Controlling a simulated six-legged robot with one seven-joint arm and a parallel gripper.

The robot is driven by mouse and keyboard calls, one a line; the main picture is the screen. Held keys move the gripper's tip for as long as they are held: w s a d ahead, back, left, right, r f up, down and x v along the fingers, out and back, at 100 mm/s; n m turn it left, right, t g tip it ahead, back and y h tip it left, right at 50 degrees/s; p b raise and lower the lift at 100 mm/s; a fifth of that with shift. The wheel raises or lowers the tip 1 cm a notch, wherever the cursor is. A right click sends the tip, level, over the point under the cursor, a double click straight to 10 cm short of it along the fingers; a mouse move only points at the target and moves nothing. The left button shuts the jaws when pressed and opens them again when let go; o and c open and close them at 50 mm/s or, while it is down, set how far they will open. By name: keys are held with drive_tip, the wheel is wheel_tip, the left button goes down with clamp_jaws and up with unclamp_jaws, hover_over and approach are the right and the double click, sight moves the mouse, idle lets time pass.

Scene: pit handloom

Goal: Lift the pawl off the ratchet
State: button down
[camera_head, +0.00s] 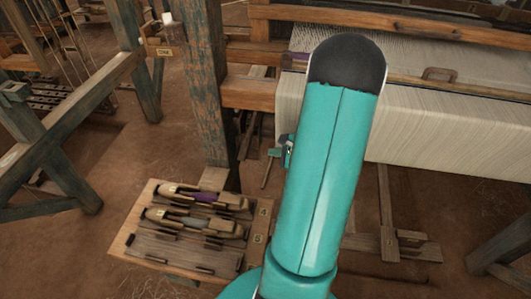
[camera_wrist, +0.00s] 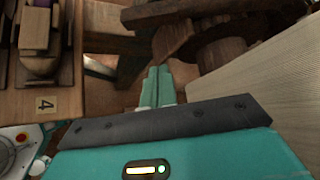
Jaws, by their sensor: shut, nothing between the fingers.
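My gripper (camera_wrist: 158,84) is shut and empty in the wrist view, its two teal fingers side by side. Just beyond the fingertips are dark wooden parts of the loom. One is a tapered wooden bar (camera_wrist: 185,14), and a rounded wooden piece (camera_wrist: 225,55) lies to its right. These may be the pawl and the ratchet, but I cannot tell which is which, nor whether the fingers touch them. In the head view my gripper (camera_head: 275,152) shows small beside my arm, near a thin wooden lever (camera_head: 268,171). My arm hides much of this area.
A wooden tray (camera_head: 142,246) with shuttles stands at lower left; its edge with a "4" tag (camera_wrist: 46,104) is left of my gripper in the wrist view. White cloth (camera_head: 440,130) hangs to the right. A loom post (camera_head: 205,90) stands left of my arm.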

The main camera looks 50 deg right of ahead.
drive_tip(key=shift+s+r, duration=0.4)
drive_tip(key=shift+s, duration=0.1)
